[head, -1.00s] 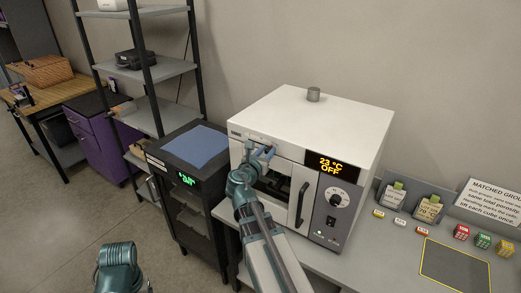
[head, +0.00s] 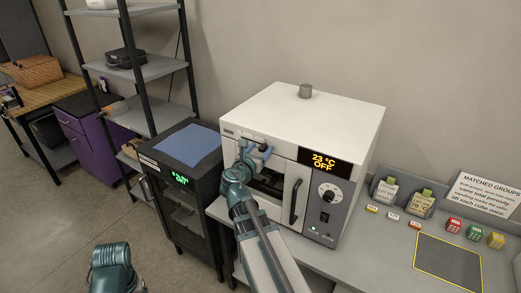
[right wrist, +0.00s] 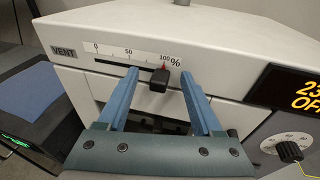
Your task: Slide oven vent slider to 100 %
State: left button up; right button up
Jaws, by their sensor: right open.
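The white oven (head: 300,105) has a vent scale marked 0, 50 and 100 % on its upper front, which shows in the right wrist view (right wrist: 130,55). The dark vent slider knob (right wrist: 158,80) is at the right end of its slot, with its red pointer at the 100 mark. My right gripper (right wrist: 159,74) is open, with one blue finger on each side of the knob and gaps visible between. In the head view my right gripper (head: 257,148) is at the oven's upper left front and hides the slider. My left gripper is out of view; only part of that arm shows.
The oven display (head: 323,161) reads 23 °C OFF, above a dial (head: 328,196). A door handle (head: 295,201) lies right of my right arm. A dark cabinet (head: 180,165) stands left of the oven. Small coloured cubes (head: 474,232) sit on the bench at right.

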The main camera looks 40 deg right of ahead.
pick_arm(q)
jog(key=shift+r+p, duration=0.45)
pick_arm(e)
jog(key=v, duration=0.6)
